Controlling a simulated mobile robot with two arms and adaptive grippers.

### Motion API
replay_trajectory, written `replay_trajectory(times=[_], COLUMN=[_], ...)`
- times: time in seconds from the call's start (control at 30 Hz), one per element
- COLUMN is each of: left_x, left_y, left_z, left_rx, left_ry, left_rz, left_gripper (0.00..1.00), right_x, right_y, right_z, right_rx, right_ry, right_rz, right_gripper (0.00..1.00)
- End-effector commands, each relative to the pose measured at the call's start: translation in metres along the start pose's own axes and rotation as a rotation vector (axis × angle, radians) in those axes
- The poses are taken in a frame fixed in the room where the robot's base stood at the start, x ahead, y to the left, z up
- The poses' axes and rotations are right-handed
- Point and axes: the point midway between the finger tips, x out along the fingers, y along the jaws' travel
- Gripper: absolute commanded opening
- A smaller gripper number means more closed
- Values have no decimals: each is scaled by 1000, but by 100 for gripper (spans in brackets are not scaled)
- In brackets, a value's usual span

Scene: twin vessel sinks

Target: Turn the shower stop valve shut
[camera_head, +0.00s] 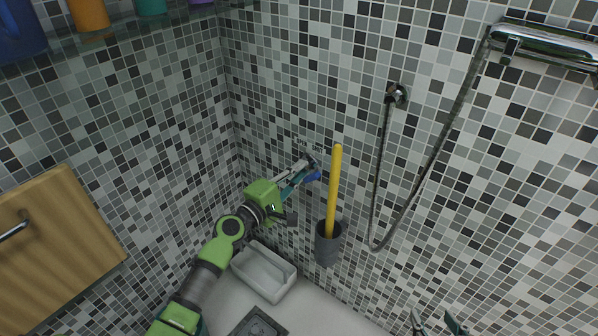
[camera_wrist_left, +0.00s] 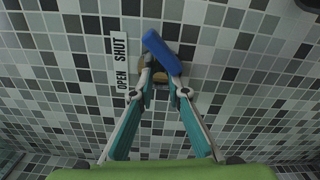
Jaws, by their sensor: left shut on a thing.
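The shower stop valve's blue lever (camera_wrist_left: 161,50) lies tilted in the left wrist view, its upper-left end free. A brass-coloured part (camera_wrist_left: 161,75) shows behind the fingers at the wall. A white OPEN/SHUT label (camera_wrist_left: 122,62) is left of the lever. In the head view the lever (camera_head: 313,176) is a small blue piece, mostly hidden by the fingers. My left gripper (camera_wrist_left: 161,78) is shut on the lever's lower end; it also shows in the head view (camera_head: 305,168). My right gripper (camera_head: 437,320) is at the bottom edge of the head view, its fingers apart and empty.
A yellow-handled brush (camera_head: 334,190) stands in a dark holder (camera_head: 327,248) just right of my left gripper. A hose (camera_head: 418,190) hangs further right. A shelf (camera_head: 120,33) with bottles and a wooden panel (camera_head: 60,245) are at left.

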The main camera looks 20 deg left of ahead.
Motion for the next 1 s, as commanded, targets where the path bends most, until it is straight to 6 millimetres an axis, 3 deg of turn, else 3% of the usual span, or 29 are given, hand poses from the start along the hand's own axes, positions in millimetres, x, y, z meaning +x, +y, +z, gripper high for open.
replay_trajectory(times=[0.37, 0.4, 0.43, 0.87, 1.0], left_x=[0, 0, 0, -2, -12], left_y=[-5, -5, -5, -10, -10], left_z=[3, 3, 3, 4, 4], left_rx=[-7, -6, -6, -6, -5], left_ry=[-7, -7, -7, -9, -8], left_rz=[-9, -9, -9, -16, -16], left_gripper=[0, 25, 32, 32, 32], right_x=[0, 0, 0, 0, 0], right_y=[0, 0, 0, -1, -1], right_z=[1, 0, 1, 1, 1], right_rx=[0, 0, 0, 0, -1], right_ry=[-2, -2, -2, -1, -1], right_rz=[1, 1, 1, -2, -2], right_gripper=[40, 40, 40, 40, 40])
